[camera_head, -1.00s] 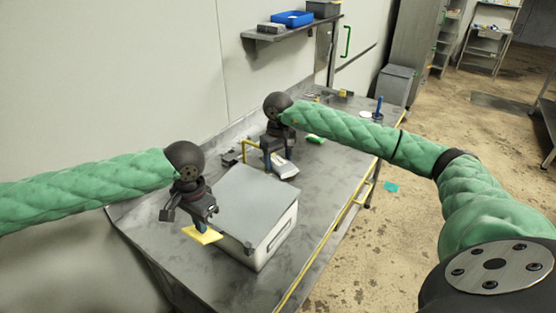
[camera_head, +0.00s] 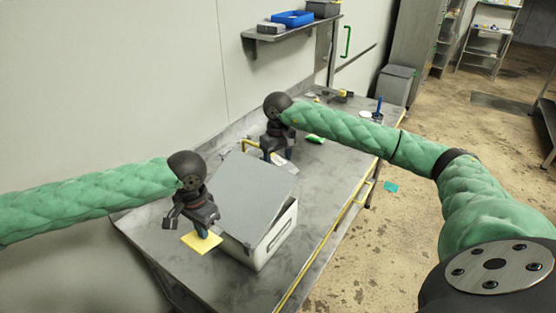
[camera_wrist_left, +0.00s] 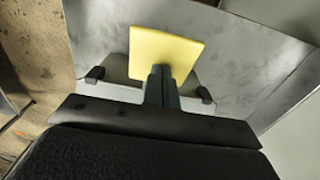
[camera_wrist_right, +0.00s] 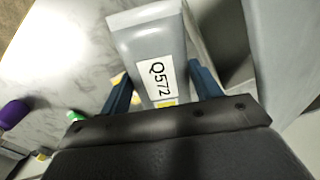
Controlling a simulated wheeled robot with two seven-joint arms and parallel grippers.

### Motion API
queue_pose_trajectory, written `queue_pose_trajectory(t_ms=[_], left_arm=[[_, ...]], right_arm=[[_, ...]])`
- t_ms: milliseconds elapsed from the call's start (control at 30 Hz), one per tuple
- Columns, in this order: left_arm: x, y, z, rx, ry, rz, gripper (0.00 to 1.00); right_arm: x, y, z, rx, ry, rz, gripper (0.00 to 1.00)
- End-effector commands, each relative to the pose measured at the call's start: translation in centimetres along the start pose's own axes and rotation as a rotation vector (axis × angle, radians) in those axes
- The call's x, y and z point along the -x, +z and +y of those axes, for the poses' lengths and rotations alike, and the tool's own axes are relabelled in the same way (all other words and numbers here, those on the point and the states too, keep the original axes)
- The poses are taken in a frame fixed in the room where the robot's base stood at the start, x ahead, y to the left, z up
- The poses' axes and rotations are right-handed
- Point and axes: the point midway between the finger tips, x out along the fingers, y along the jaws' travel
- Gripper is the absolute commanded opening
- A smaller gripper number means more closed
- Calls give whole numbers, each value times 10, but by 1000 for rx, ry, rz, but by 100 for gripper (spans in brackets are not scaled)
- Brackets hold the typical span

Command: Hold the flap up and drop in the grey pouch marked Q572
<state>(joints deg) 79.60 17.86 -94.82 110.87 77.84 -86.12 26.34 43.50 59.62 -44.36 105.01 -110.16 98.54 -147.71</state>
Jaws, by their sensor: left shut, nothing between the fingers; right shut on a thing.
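My right gripper (camera_wrist_right: 158,85) is shut on the grey pouch (camera_wrist_right: 143,38) marked Q572, beyond the box's far end. The flap partly hides the pouch in the head view.
A yellow bar (camera_head: 248,146) stands behind the box. A green item (camera_head: 315,138), a white disc (camera_head: 365,114) and a blue upright item (camera_head: 379,106) are further along the table (camera_head: 335,185). A wall shelf (camera_head: 262,35) holds a blue tray (camera_head: 292,18).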

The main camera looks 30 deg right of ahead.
Motion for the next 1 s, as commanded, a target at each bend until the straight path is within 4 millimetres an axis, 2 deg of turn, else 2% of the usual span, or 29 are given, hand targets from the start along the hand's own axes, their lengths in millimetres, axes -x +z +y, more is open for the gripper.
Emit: queue_pose_trajectory(t_ms=[1000], left_arm=[[-26, 0, 0, 0, 1, -1, 0]], right_arm=[[0, 0, 0, 0, 0, 0, 37]])
